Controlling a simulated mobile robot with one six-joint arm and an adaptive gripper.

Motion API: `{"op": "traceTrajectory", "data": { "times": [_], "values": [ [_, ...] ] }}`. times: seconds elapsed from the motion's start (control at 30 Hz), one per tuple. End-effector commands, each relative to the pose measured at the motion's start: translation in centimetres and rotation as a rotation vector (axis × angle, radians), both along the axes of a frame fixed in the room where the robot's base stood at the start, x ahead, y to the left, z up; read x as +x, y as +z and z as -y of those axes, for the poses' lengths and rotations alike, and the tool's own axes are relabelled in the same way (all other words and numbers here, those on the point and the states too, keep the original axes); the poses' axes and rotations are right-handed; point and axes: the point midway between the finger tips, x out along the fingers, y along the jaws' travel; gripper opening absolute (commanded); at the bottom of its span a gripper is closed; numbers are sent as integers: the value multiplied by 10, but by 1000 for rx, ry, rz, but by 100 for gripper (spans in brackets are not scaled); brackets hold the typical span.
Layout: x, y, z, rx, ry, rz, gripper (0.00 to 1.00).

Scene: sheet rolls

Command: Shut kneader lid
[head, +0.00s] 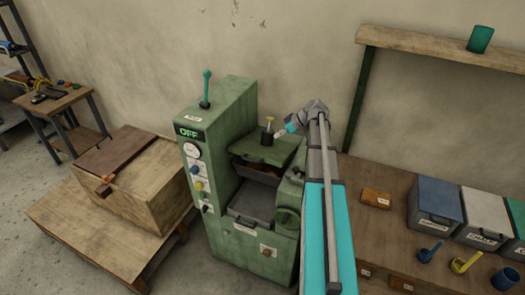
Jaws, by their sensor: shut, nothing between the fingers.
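The green kneader (226,127) stands in the middle of the head view, with a lit OFF sign on its front. Its green lid (262,152) has an upright dark knob with a pale top (268,130). A dark gap with something brown in it shows below the lid's front edge, so the lid looks raised; its exact angle is hard to tell. My gripper (281,134) is small in view, just right of the knob. It looks shut and empty. I cannot tell whether it touches the knob or lid.
A teal lever (206,88) stands on top of the kneader, and a grey tray (252,206) sits low in its front. A wooden chest (150,190) stands on a low table at left. At right, a workbench (385,228) holds several bins and cups below a wall shelf (430,46).

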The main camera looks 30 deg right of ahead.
Motion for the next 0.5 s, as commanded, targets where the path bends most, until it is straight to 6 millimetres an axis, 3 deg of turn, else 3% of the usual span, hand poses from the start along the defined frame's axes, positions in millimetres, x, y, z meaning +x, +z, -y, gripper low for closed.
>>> {"op": "traceTrajectory", "data": {
  "times": [0.5],
  "values": [
    [15, -25, -17, 0, 2, -1, 0]
  ]
}}
